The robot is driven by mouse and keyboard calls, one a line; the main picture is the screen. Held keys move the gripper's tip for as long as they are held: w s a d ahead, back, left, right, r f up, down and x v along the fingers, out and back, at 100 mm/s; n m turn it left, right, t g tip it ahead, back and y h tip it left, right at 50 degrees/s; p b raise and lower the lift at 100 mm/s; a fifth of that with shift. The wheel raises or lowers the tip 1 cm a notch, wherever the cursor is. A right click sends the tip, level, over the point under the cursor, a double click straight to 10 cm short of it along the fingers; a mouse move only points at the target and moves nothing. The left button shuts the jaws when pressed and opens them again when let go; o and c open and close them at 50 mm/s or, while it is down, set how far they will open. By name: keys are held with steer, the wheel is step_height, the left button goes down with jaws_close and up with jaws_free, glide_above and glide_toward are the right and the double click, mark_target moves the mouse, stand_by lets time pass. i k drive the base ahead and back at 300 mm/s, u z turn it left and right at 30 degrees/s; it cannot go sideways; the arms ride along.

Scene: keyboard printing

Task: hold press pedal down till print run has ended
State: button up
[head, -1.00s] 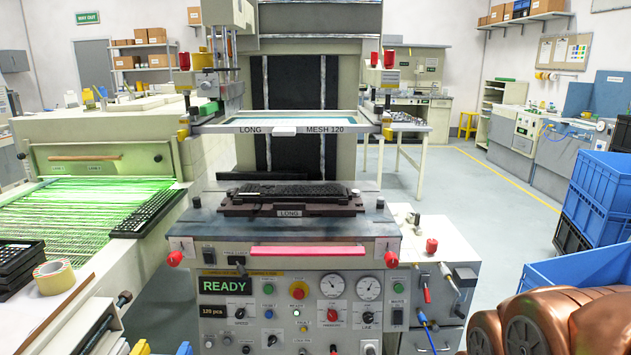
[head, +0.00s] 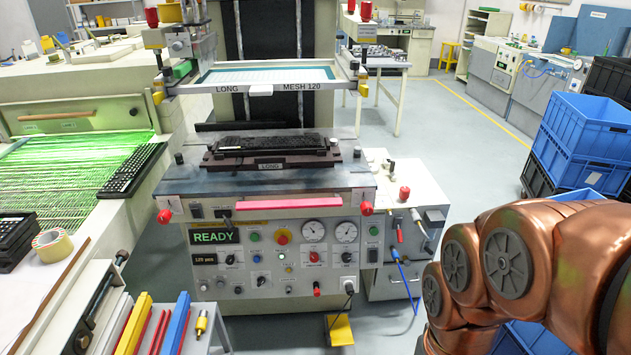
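The press (head: 270,187) stands in front of me, with a green READY display (head: 212,237) on its control panel. A yellow pedal (head: 340,330) sits on the floor below the panel, joined by a dark cable; nothing is seen touching it. A dark keyboard (head: 275,144) lies on the fixture marked LONG (head: 270,166). The screen frame marked LONG, MESH 120 (head: 305,88) is raised above it. My copper-coloured arm fills the lower right, but my gripper is out of view.
A side cabinet (head: 405,222) with a blue hose adjoins the press on the right. Blue crates (head: 580,135) stack at the right. A conveyor with green light (head: 60,165) runs at the left. A tray of coloured bars (head: 160,330) and a tape roll (head: 52,245) are at lower left.

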mark_target(340, 333)
steer(key=z, duration=1.55)
steer(key=i, duration=0.9)
steer(key=u, duration=3.4)
